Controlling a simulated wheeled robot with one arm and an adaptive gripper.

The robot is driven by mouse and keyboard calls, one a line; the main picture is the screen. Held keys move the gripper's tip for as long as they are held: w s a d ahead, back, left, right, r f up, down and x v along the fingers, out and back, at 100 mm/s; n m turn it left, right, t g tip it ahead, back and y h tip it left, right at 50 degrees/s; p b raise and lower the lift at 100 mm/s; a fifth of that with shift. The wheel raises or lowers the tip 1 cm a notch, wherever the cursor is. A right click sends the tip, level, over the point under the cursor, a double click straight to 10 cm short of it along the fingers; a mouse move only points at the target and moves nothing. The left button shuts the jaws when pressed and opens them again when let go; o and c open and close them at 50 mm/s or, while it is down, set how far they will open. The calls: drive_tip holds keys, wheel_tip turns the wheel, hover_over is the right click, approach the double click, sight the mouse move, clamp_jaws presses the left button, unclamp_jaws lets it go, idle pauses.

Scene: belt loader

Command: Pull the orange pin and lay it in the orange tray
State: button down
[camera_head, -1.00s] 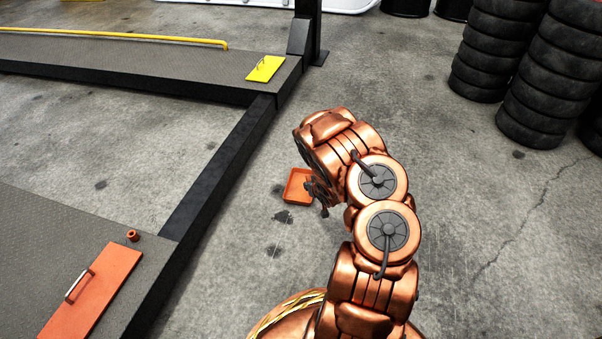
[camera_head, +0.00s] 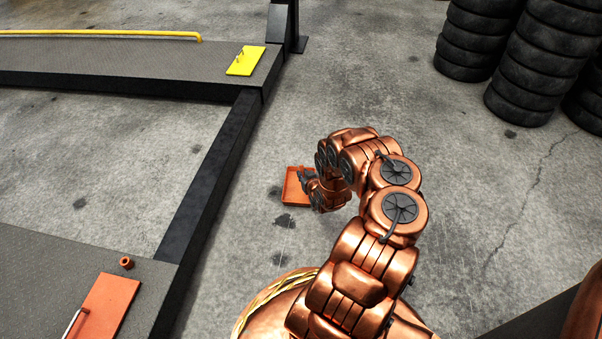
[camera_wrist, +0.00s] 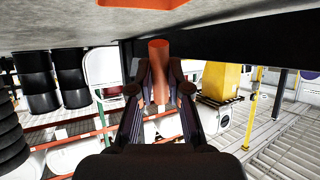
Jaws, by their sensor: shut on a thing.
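My gripper (camera_wrist: 156,88) is shut on the orange pin (camera_wrist: 158,62), whose round end stands out between the fingers in the wrist view. In the head view my gripper (camera_head: 308,180) is at the right side of the orange tray (camera_head: 291,197), covering part of it. I cannot tell its height above the tray there, and the pin cannot be made out. The shallow square tray lies on the concrete floor. An orange piece, likely the tray, also shows at the top edge of the wrist view (camera_wrist: 145,3).
A small orange ring (camera_head: 126,262) sits on the grey platform (camera_head: 45,265) near an orange plate (camera_head: 108,307) with a handle. A dark beam (camera_head: 205,185) runs left of the tray. A yellow plate (camera_head: 245,61) lies farther back. Tyre stacks (camera_head: 530,75) stand right. Floor between is clear.

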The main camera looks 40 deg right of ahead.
drive_tip(key=shift+w+a+f+b, duration=0.1)
drive_tip(key=shift+f+b, duration=0.5)
drive_tip(key=shift+f, duration=0.2)
drive_tip(key=shift+w+a+f+b, duration=0.1)
drive_tip(key=shift+f+b, duration=0.5)
drive_tip(key=shift+f, duration=0.15)
drive_tip(key=shift+f+b, duration=1.2)
drive_tip(key=shift+f, duration=0.1)
drive_tip(key=c, duration=1)
unclamp_jaws()
drive_tip(key=shift+c, duration=0.2)
drive_tip(key=shift+s, duration=0.1)
drive_tip(key=shift+s+a+r, duration=0.1)
drive_tip(key=shift+s+a, duration=0.2)
drive_tip(key=shift+s, duration=0.1)
drive_tip(key=shift+v, duration=5.45)
